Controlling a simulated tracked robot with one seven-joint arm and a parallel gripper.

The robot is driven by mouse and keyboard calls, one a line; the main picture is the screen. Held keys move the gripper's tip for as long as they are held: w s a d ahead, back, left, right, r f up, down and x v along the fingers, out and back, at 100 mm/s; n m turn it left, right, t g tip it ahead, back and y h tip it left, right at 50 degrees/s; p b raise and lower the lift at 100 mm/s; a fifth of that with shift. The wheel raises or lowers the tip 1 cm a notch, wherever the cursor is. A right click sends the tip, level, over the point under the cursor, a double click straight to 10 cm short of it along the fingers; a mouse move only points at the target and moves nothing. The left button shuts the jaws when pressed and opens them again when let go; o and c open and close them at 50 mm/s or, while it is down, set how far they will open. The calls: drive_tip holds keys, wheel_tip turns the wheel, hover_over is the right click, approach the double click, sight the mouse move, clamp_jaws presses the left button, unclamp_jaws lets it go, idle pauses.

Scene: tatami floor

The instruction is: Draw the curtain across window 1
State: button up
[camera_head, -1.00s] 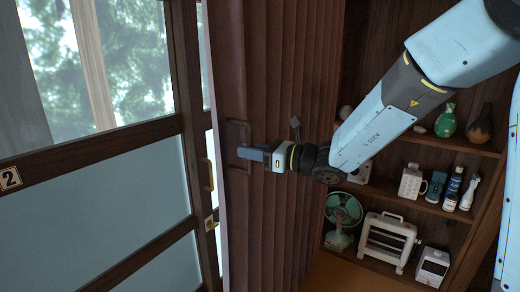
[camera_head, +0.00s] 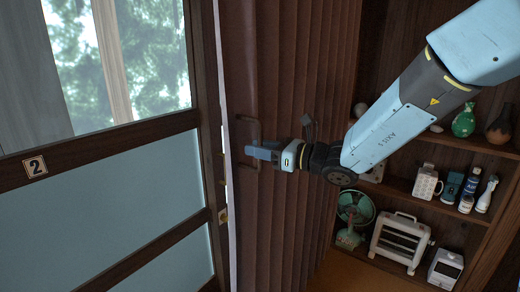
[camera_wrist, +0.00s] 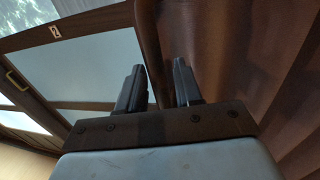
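The curtain (camera_head: 300,90) is a brown pleated panel hanging in the middle of the head view. It carries a dark C-shaped handle (camera_head: 255,125) near its left edge. My gripper (camera_head: 258,152) reaches in from the right at the handle's lower half. In the wrist view its two dark fingers (camera_wrist: 158,88) stand a short gap apart, with a brown strip between them. The curtain (camera_wrist: 235,60) fills the right of the wrist view. No window marked 1 can be made out.
A glazed panel with a plate (camera_head: 36,166) marked 2 stands left of the curtain; trees show through its upper glass. Brass pulls (camera_head: 223,215) lie close to the curtain edge. Shelves at the right hold a fan (camera_head: 355,210), a heater (camera_head: 400,243) and several vases and bottles.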

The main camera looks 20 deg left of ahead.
drive_tip(key=shift+d, duration=0.1)
drive_tip(key=s+d, duration=0.2)
drive_tip(key=d, duration=1.1)
drive_tip(key=shift+d, duration=0.25)
drive_tip(key=shift+f, duration=0.1)
drive_tip(key=s+d+f+n+g+h, duration=0.2)
drive_tip(key=s+d+n+g+h, duration=0.1)
drive_tip(key=s+d+n+h, duration=0.75)
drive_tip(key=s+d+r+n+t+h, duration=0.1)
drive_tip(key=s+d+n+t+h, duration=0.1)
drive_tip(key=d, duration=0.7)
drive_tip(key=s+d+r+n+t+h, duration=0.1)
drive_tip(key=s+d+n+t+h, duration=0.2)
drive_tip(key=d+n+h, duration=0.2)
drive_tip(key=d+n, duration=0.2)
drive_tip(key=d, duration=0.2)
drive_tip(key=shift+r+t, duration=0.35)
drive_tip(key=shift+t, duration=0.05)
